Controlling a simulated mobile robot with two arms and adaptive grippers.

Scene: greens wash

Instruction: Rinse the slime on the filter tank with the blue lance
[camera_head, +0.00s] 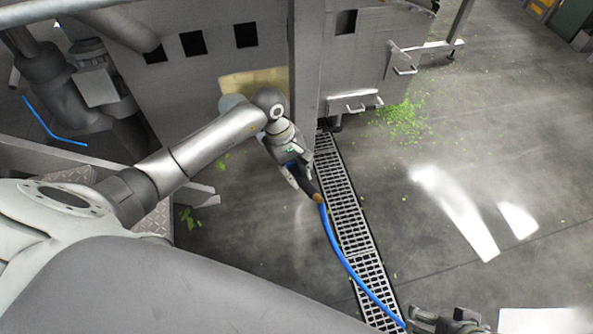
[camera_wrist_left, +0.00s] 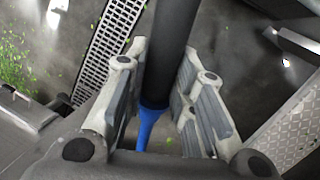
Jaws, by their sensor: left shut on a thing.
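My left gripper (camera_head: 298,172) is low beside the tank's corner post, shut on the lance. In the left wrist view, its two fingers (camera_wrist_left: 168,95) sit either side of the dark lance tube (camera_wrist_left: 172,45), with a blue part (camera_wrist_left: 148,120) below it. A blue hose (camera_head: 345,262) runs from the lance's brownish end down to the lower right. The grey filter tank (camera_head: 205,75) stands behind my arm. A yellowish patch (camera_head: 240,82) shows on its wall, partly behind my wrist; I cannot tell if it is slime. My right gripper (camera_head: 450,322) is partly cut off at the bottom edge.
A floor drain grate (camera_head: 345,200) runs beside the hose. Green leaf scraps (camera_head: 405,120) lie on the wet floor by a second metal housing (camera_head: 365,60) with handles. A tread-plate step (camera_head: 155,220) is at left. The floor at right is mostly clear.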

